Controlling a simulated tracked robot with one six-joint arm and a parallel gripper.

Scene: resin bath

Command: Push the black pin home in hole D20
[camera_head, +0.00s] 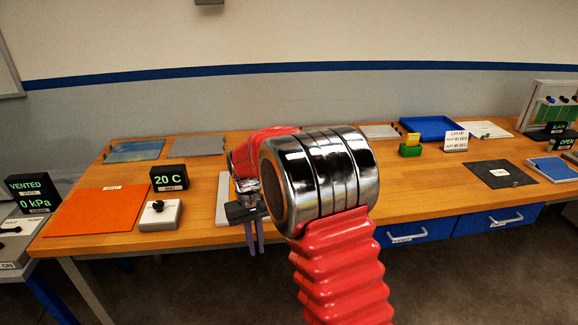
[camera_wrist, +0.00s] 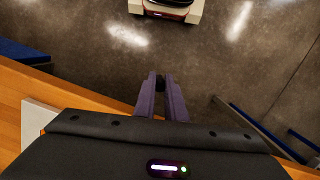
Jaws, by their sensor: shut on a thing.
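My gripper (camera_head: 254,238) has purple fingers and hangs down at the front edge of the wooden bench, beside a pale plate. In the wrist view, my gripper (camera_wrist: 160,80) is shut on a small black thing, which I take to be the black pin (camera_wrist: 160,84). Only a little of it shows between the fingertips, over the dark floor; the fingers hide the rest. In the head view the pin cannot be made out. No hole marked D20 can be read in either view.
The pale plate (camera_head: 223,205) lies left of my gripper. A 20 C display (camera_head: 169,178), a black-knobbed box (camera_head: 160,215) and an orange mat (camera_head: 95,212) are further left. A blue tray (camera_head: 433,127) and dark mat (camera_head: 490,176) lie right. Open floor shows below the fingers.

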